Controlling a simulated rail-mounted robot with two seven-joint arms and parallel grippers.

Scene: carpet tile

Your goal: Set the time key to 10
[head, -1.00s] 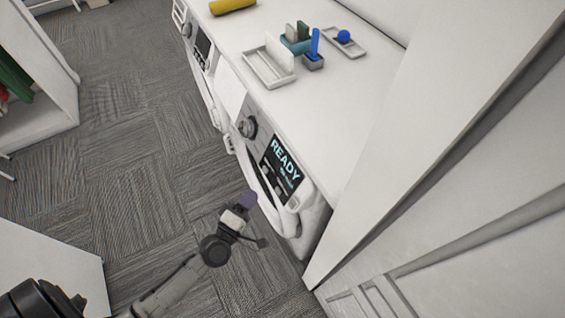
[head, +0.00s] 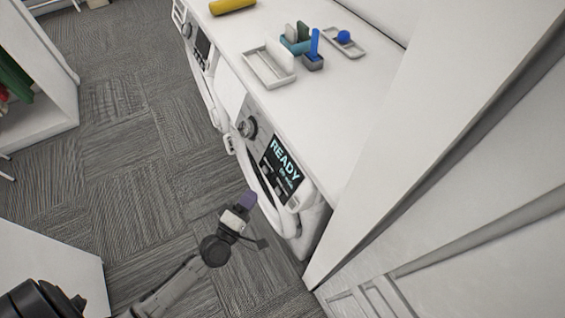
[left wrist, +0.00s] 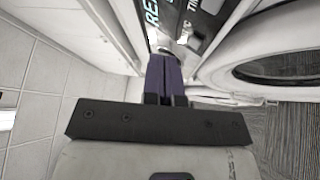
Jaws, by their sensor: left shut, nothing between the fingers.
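The machine's front panel carries a dark display (head: 283,163) that reads "READY", with smaller text below it too small to read. A row of small keys (head: 270,180) runs along the display's lower left; I cannot tell which one is the time key. A round knob (head: 248,128) sits left of the display. My left gripper (head: 249,199) is shut and empty, in front of the panel and below the display. In the left wrist view its purple fingers (left wrist: 164,75) are together and point at the panel, with part of the display (left wrist: 153,14) beyond them. My right gripper is not in view.
A round door (left wrist: 285,45) is beside the panel in the left wrist view. The white countertop (head: 330,115) above holds a white tray (head: 267,68), a small holder (head: 313,62) and a yellow cylinder (head: 232,5). A tall white panel (head: 400,170) stands right of the machine. Carpet floor (head: 150,170) is open at left.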

